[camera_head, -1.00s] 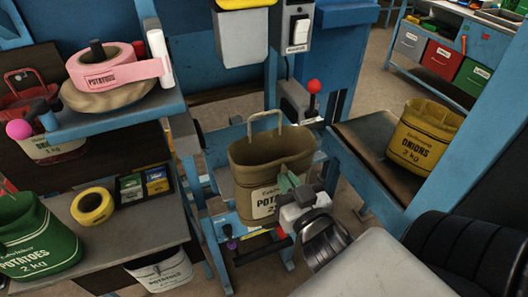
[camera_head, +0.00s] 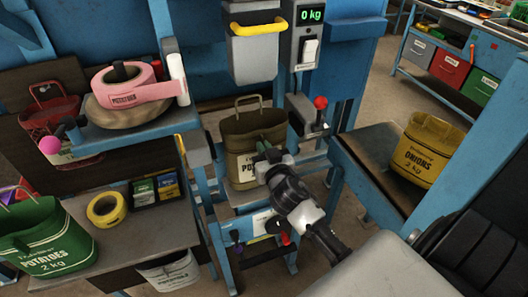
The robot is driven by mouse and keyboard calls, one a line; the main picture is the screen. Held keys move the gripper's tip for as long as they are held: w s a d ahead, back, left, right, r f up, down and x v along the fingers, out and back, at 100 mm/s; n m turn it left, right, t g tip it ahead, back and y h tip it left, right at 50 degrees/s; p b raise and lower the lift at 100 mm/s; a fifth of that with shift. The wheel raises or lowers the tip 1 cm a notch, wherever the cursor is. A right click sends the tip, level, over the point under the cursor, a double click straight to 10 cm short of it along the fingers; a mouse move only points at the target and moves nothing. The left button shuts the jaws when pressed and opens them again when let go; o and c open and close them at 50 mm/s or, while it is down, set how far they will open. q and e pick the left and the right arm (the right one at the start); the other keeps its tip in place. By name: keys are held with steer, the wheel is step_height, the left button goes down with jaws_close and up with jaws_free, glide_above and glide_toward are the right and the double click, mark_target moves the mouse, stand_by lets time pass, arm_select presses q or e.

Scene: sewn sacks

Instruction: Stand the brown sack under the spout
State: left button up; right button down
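The brown sack (camera_head: 240,170) with a POTATOES label and a raised handle is upright in the middle of the head view. It is below the grey spout (camera_head: 254,62) with the yellow handle. Whether its base touches the blue stand (camera_head: 245,200) is unclear. My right gripper (camera_head: 268,152) reaches in from the lower right, its green fingers at the sack's front right rim, and looks shut on it. Part of the label is hidden behind the gripper. My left gripper is not in view.
The display (camera_head: 312,15) reads 0 kg. A red-knobbed lever (camera_head: 320,103) stands right of the sack. A yellow onions sack (camera_head: 425,152) sits on the right shelf. A green sack (camera_head: 45,238), yellow tape (camera_head: 106,209) and pink label roll (camera_head: 125,85) are at left.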

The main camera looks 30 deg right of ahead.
steer(key=shift+f, duration=0.9)
steer(key=shift+f, duration=0.2)
steer(key=c, duration=1.3)
jaws_free()
steer(key=shift+r, duration=0.1)
steer(key=b+v, duration=0.3)
steer(key=v, duration=0.9)
steer(key=shift+r, duration=0.2)
